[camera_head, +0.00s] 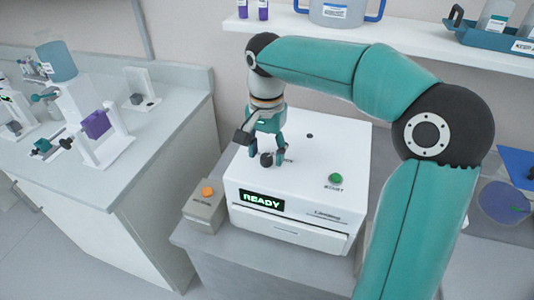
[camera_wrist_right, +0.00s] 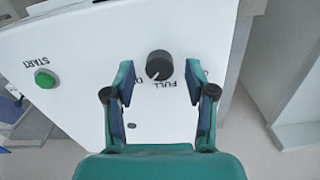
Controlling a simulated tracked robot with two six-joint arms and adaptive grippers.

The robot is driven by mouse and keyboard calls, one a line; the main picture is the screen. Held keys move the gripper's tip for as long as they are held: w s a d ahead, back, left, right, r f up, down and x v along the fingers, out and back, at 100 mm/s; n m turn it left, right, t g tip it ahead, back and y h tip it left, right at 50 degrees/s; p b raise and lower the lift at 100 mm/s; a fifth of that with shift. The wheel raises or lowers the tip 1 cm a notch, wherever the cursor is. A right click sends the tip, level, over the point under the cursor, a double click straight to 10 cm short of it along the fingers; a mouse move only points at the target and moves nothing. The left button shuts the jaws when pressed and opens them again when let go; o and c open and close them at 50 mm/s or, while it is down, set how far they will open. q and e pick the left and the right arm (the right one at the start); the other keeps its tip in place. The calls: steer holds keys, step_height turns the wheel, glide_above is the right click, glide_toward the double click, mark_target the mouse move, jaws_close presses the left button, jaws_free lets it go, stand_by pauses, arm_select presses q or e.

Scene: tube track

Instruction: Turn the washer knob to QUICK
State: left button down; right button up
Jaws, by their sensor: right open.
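The white washer (camera_head: 325,150) stands on a grey stand, its front display (camera_head: 262,200) reading READY. Its round black knob (camera_head: 266,160) is on the top face and also shows in the right wrist view (camera_wrist_right: 159,65). A white mark on the knob points down and left there, near the upside-down word FULL (camera_wrist_right: 166,85). Two other labels are partly hidden behind my fingers; QUICK is not readable. My right gripper (camera_wrist_right: 159,78) is open, pointing down over the knob, one finger on each side, with gaps between. My left gripper is not in view.
A green START button (camera_head: 336,178) is on the washer top. A grey box with an orange button (camera_head: 207,191) stands beside the washer's left front. A bench with lab devices (camera_head: 160,170) is at left. A wall shelf (camera_head: 400,50) holding containers is behind my right arm.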

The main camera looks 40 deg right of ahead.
steer(key=shift+f, duration=0.55)
jaws_close()
steer(key=shift+d+r, duration=0.1)
